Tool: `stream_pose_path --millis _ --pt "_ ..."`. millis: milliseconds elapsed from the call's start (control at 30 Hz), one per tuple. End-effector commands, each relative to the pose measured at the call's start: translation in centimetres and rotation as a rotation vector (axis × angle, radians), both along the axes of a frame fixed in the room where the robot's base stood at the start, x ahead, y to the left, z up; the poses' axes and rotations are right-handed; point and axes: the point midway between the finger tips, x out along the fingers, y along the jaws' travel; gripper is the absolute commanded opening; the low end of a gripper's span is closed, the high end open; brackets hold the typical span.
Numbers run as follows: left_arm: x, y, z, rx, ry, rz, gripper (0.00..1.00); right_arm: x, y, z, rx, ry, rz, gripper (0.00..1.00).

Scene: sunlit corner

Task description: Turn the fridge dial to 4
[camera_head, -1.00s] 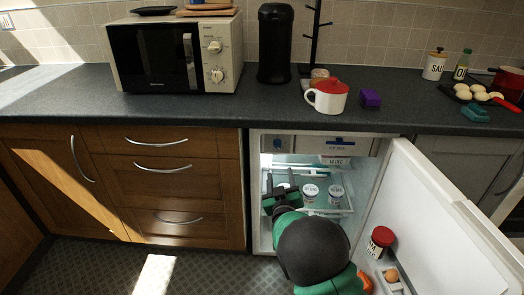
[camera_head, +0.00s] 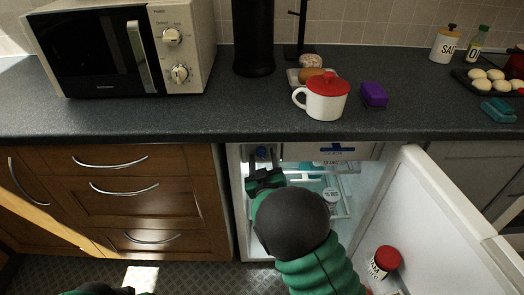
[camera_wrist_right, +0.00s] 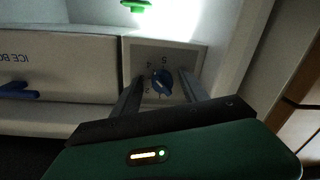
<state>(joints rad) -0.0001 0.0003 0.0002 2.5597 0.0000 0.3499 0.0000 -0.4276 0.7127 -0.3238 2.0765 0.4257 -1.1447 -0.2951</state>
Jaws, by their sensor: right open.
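The fridge dial (camera_wrist_right: 161,82) is a small blue knob on a pale panel with faint digits around it, seen upside down in the right wrist view. In the head view the dial (camera_head: 262,152) shows at the fridge's upper left. My right gripper (camera_wrist_right: 162,77) is open, with one finger on each side of the dial; I cannot tell whether they touch it. In the head view the right gripper (camera_head: 265,180) is inside the fridge, partly hidden by my forearm. A piece of my left arm shows at the bottom left edge; its jaws cannot be made out.
The fridge door (camera_head: 440,220) stands open to the right, with a red-lidded jar (camera_head: 382,262) on it. The ice box (camera_head: 330,151) is beside the dial. The counter (camera_head: 230,115) overhangs the fridge.

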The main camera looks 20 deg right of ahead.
Motion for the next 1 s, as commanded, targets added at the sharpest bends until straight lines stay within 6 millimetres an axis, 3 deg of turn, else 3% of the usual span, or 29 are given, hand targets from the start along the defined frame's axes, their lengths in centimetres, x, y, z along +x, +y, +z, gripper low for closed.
stream_pose_path --millis 200,600,1000 --pt "-0.02 0.01 0.0 0.0 0.0 0.0 0.0 0.06 0.07 -0.06 0.0 0.001 0.001 0.5" --pt "-0.01 0.01 0.0 0.0 0.0 0.0 0.0 0.1 0.07 -0.18 0.001 0.003 0.002 0.0" --pt "-0.02 0.01 -0.46 0.0 0.0 0.0 0.0 0.1 0.08 -0.27 0.138 -0.035 0.001 0.0"
